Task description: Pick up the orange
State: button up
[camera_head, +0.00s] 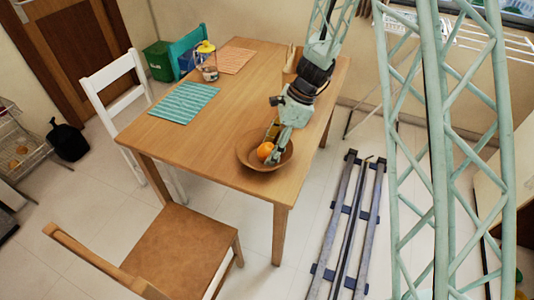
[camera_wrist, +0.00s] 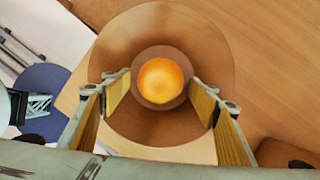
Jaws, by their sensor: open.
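The orange (camera_wrist: 161,80) rests in a round brown clay bowl (camera_wrist: 205,45), in the middle of the wrist view. In the head view the orange (camera_head: 265,151) shows in the bowl (camera_head: 248,158) near the front right corner of the table. My gripper (camera_wrist: 160,92) is open and points down over the bowl. Its two fingers stand to the left and right of the orange in the wrist view, with a gap on each side. In the head view my gripper (camera_head: 271,146) is at the bowl and hides part of it.
The wooden table (camera_head: 225,115) also holds a teal mat (camera_head: 185,103), an orange mat (camera_head: 235,60) and a glass jar with a yellow lid (camera_head: 207,62). A brown chair (camera_head: 185,245) stands in front and a white chair (camera_head: 117,88) at the left. The middle of the table is clear.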

aim_at(270, 146)
dwell(0.4)
jog(key=c, duration=1)
jog(key=shift+r, duration=0.15)
jog(key=shift+r+p, duration=1.55)
jog(key=shift+r, duration=3.35)
jog(key=shift+r, duration=0.1)
jog(key=shift+w+d+r+p, duration=2.25)
jog(key=shift+w+r+p, duration=1.9)
jog(key=shift+p, duration=0.3)
jog(key=shift+w+d+r+p, duration=2.25)
jog(key=shift+w+r+p, duration=1.85)
jog(key=shift+p, duration=0.4)
jog(key=shift+w+d+r+p, duration=2.25)
jog(key=shift+w+r+p, duration=1.75)
jog(key=shift+r+p, duration=0.35)
